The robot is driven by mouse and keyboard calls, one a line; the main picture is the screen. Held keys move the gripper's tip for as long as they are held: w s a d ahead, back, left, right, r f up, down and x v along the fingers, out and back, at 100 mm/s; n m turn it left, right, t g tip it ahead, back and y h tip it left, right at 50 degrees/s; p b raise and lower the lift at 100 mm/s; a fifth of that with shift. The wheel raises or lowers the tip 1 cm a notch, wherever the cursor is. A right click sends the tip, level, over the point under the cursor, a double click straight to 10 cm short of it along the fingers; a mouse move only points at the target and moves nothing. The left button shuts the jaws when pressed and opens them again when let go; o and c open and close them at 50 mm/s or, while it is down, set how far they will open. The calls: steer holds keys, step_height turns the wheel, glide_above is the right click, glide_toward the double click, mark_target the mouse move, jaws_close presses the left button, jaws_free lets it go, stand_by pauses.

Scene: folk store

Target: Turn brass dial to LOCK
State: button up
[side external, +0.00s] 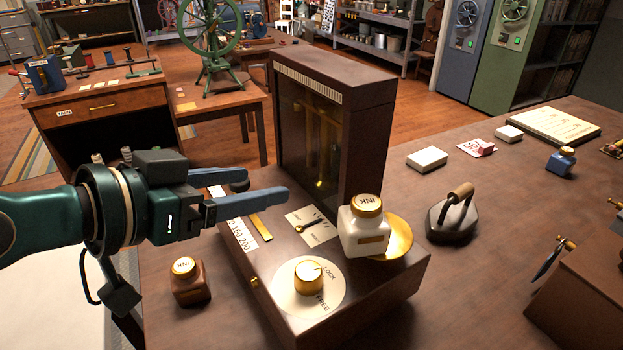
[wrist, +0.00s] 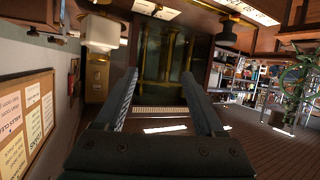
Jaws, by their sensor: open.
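The brass dial (side external: 309,277) is a gold knob on a round white plate (side external: 290,298), on top of a brown wooden scale base (side external: 375,300). LOCK is printed at the plate's right and FREE at its front. I cannot tell exactly where the dial's mark points. My gripper (side external: 264,189) is open and empty. It is above the left part of the base, behind and left of the dial, apart from it. In the wrist view my gripper's two fingers (wrist: 160,82) are spread with the tall case beyond; I cannot make out the dial there.
A tall glazed case (side external: 375,130) rises at the back of the base. A white ink bottle (side external: 362,235) stands at the gold pan (side external: 398,238), right of the dial. A brown ink bottle (side external: 190,283) stands left of the base, and a flat iron (side external: 453,220) to the right.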

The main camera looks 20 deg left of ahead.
mark_target(301, 271)
steer(key=d+f, duration=0.1)
steer(key=d, duration=0.1)
steer(key=s+d+f, duration=0.1)
steer(key=d+f, duration=0.1)
steer(key=d, duration=0.1)
steer(key=s+d+f, duration=0.1)
steer(key=d+f, duration=0.1)
steer(key=d, duration=0.1)
steer(key=shift+s, duration=0.1)
step_height(301, 271, down, 4)
steer(key=shift+a+f, duration=0.1)
steer(key=shift+f, duration=0.1)
steer(key=shift+r+h, duration=0.2)
steer(key=shift+h, duration=0.1)
steer(key=shift+m+h, duration=0.4)
steer(key=shift+m, duration=0.3)
steer(key=shift+m+g+h, duration=1.9)
steer(key=shift+m+h, duration=0.2)
steer(key=shift+m, duration=0.2)
